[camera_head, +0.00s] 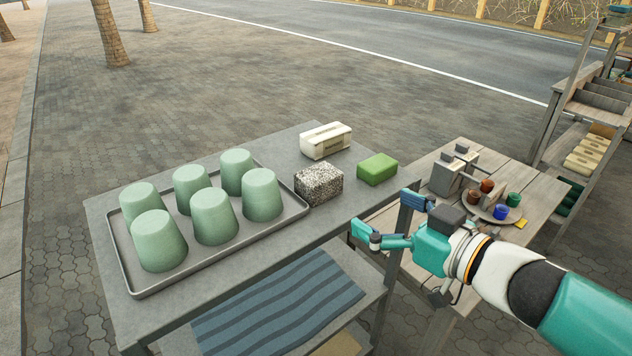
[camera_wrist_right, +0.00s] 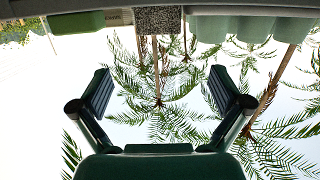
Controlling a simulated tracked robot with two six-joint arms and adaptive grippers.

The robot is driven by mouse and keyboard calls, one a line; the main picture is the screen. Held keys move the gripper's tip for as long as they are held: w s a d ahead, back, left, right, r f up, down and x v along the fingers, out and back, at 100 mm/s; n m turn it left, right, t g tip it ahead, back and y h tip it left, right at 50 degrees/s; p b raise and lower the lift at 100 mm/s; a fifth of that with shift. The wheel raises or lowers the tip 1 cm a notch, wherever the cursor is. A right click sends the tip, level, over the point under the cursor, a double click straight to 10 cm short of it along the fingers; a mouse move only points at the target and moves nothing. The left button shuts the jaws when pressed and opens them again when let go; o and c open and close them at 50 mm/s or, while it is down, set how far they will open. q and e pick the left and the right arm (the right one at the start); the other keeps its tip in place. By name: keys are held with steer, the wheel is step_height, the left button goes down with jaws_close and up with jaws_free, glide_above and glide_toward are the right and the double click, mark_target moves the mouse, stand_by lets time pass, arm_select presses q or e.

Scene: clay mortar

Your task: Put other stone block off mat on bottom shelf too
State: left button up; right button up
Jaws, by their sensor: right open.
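A speckled black-and-white stone block (camera_head: 319,184) sits on the grey table top (camera_head: 210,292), just right of the tray. It also shows at the top of the right wrist view (camera_wrist_right: 158,20), which appears upside down. A blue striped mat (camera_head: 280,305) lies on the shelf below the table top, with no block visible on its exposed part. My right gripper (camera_head: 386,218) is open and empty, apart from the stone block and off the table's right front edge. In the wrist view its fingers (camera_wrist_right: 162,92) are spread with nothing between them. My left gripper is not in view.
A tray (camera_head: 140,291) of several green cups (camera_head: 214,216) fills the table's left. A cream pack (camera_head: 326,140) and green block (camera_head: 377,169) are near the stone block. A wooden table (camera_head: 535,200) with canisters and small cups stands right, before a shelf rack (camera_head: 590,110).

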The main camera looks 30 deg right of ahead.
mark_target(329, 183)
steer(key=w+b, duration=0.1)
steer(key=w, duration=0.2)
steer(key=w+f+b, duration=0.1)
steer(key=w, duration=0.2)
steer(key=w+b, duration=0.1)
steer(key=w, duration=0.2)
steer(key=shift+w+a+f, duration=0.2)
steer(key=shift+a+f, duration=0.1)
steer(key=shift+f, duration=0.1)
steer(key=shift+w, duration=0.55)
steer(key=shift+w+a+f+b, duration=0.15)
steer(key=shift+w+b, duration=0.25)
steer(key=shift+w, duration=0.05)
steer(key=w, duration=0.4)
steer(key=shift+w+a+f+b, duration=0.15)
steer(key=shift+f+b, duration=0.15)
steer(key=shift+f, duration=0.05)
steer(key=shift+c, duration=0.2)
steer(key=shift+r, duration=0.1)
steer(key=c, duration=1.6)
